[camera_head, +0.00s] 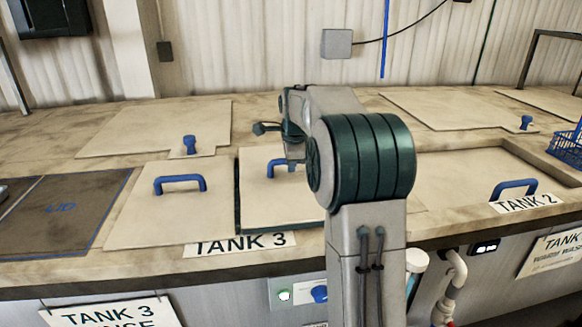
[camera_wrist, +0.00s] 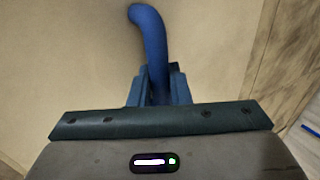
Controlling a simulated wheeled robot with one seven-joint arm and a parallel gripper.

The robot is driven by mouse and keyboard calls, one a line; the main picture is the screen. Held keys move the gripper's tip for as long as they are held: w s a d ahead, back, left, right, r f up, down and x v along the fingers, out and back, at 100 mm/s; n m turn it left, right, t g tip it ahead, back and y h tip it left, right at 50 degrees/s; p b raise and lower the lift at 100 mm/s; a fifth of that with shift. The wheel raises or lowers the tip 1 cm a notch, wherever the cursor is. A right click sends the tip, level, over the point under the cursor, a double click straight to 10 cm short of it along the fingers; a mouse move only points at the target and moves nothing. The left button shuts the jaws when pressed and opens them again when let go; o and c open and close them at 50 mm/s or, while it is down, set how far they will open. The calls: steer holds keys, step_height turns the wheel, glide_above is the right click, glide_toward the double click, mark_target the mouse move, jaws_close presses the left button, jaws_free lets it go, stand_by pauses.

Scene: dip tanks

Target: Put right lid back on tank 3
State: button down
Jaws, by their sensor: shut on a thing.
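The right lid (camera_head: 262,208) of tank 3 is a pale square panel with a blue handle (camera_head: 280,162). It lies level over the right part of tank 3, just right of the left lid (camera_head: 135,222). A dark strip shows between the two lids. I cannot tell whether the right lid rests fully on the rim or hangs slightly above it. My gripper (camera_head: 293,158) is shut on the blue handle. In the wrist view the fingers (camera_wrist: 158,88) clasp the handle (camera_wrist: 150,35) over the pale lid (camera_wrist: 70,60). My arm hides the lid's right side.
The TANK 3 label (camera_head: 240,244) is on the front edge. A dark marked LID area (camera_head: 62,212) lies at the left. Another pale lid with a blue handle (camera_head: 515,188) is at the right, by the TANK 2 label (camera_head: 527,203). A blue basket (camera_head: 567,148) stands far right.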

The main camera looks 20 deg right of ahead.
steer(key=shift+f, duration=1.05)
steer(key=c, duration=1.4)
jaws_free()
steer(key=shift+f, duration=0.15)
steer(key=shift+o, duration=0.2)
steer(key=v, duration=1.2)
steer(key=shift+s+b, duration=0.15)
steer(key=shift+b, duration=0.15)
steer(key=s+a+f+n, duration=0.4)
steer(key=s+f+n, duration=0.1)
steer(key=s, duration=0.5)
steer(key=s+a+f+n+g, duration=0.1)
steer(key=s+a+f+n, duration=0.3)
steer(key=s+n, duration=0.4)
steer(key=s+a+f+n+y, duration=0.1)
steer(key=s+a+f+n, duration=0.3)
steer(key=s, duration=0.8)
step_height(320, 180, down, 2)
steer(key=n, duration=0.3)
steer(key=shift+s+f+g, duration=0.2)
steer(key=shift+s+g, duration=0.1)
steer(key=shift+s, duration=0.1)
steer(key=shift+a, duration=0.1)
